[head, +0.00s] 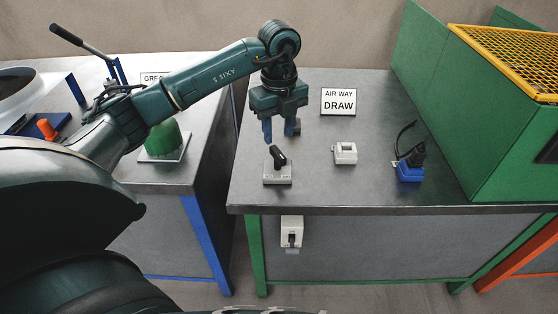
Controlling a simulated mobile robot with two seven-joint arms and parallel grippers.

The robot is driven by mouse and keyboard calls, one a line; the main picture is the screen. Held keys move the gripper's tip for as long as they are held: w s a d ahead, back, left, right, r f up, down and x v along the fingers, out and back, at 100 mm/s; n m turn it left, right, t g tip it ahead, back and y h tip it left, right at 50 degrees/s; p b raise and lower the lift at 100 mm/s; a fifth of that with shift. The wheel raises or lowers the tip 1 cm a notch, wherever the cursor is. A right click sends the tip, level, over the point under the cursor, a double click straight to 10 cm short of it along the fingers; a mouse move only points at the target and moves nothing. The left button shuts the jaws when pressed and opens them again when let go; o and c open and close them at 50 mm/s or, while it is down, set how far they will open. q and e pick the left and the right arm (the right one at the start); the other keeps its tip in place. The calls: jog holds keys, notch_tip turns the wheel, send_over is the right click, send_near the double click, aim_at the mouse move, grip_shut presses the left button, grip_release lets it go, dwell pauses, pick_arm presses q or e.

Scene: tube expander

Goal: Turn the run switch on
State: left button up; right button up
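A white switch box (291,232) with a dark lever is fixed to the front of the middle table, below its edge. A second switch-like thing, a pale block with a tilted black lever (278,157), stands on the tabletop near the front edge. No readable label tells me which is the run switch, and I cannot tell either one's setting. My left gripper (281,129) hangs above and just behind the black lever, pointing down. Its blue fingers are apart, with nothing seen between them. My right gripper is not in view.
On the grey table (323,186) are a small white box (345,153), a blue-based device with a black cable (409,170) and an "AIR WAY DRAW" sign (338,102). A green housing (515,152) bounds the right. A green object (165,138) stands on the left table.

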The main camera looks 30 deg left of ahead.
aim_at(279, 153)
pick_arm(q)
notch_tip(279, 153, down, 10)
jog(key=shift+r, duration=0.15)
dwell(0.3)
grip_shut()
